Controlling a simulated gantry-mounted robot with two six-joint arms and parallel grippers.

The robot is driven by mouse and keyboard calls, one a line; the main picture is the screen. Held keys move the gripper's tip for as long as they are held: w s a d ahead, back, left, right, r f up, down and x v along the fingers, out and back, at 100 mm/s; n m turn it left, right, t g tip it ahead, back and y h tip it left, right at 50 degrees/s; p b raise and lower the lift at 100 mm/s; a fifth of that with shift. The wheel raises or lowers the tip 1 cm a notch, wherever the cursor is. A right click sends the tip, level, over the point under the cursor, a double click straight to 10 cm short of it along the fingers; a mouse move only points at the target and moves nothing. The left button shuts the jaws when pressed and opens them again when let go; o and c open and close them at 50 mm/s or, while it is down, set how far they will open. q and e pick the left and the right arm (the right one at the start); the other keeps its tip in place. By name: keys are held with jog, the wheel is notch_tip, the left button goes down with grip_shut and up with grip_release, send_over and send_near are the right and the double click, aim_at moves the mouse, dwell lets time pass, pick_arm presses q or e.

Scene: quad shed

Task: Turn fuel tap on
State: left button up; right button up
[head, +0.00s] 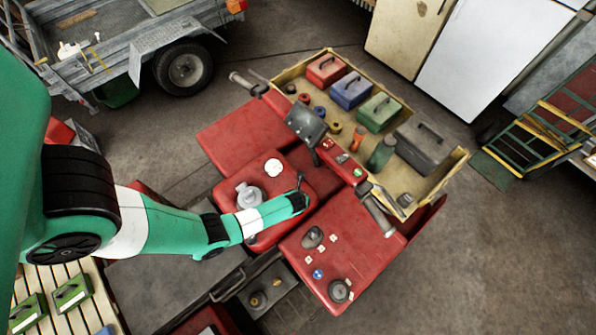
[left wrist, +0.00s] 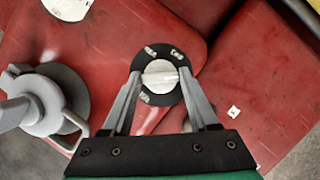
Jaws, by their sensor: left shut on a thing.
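The fuel tap (left wrist: 160,76) is a pale round knob with a raised bar, set on a black dial with small white labels, on the red quad bodywork. In the left wrist view the bar points roughly to the right, between two labels; the lettering is too small to read surely. My left gripper (left wrist: 159,80) is shut on the knob, with one finger on each side. In the head view my left gripper (head: 302,193) is at the red tank's right edge, and the tap is hidden there. My right gripper is not in view.
A grey cap with a handle (head: 249,196) stands on the red tank (head: 271,221), close to my left arm. A wooden tray (head: 452,172) with toolboxes and bottles lies beyond the handlebars. A red panel (head: 365,250) with small parts lies to the right.

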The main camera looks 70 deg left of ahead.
pick_arm(q)
jog(key=shift+r+m+t+p, duration=0.1)
jog(key=shift+m+t+p, duration=0.3)
jog(key=shift+m+p, duration=0.55)
jog(key=shift+m+h, duration=0.3)
jog(key=shift+m, duration=0.05)
jog(key=o, duration=1.4)
jog(key=p+v, duration=0.3)
jog(key=v, duration=0.8)
jog(key=shift+s+r, duration=0.1)
jog(key=shift+r, duration=0.1)
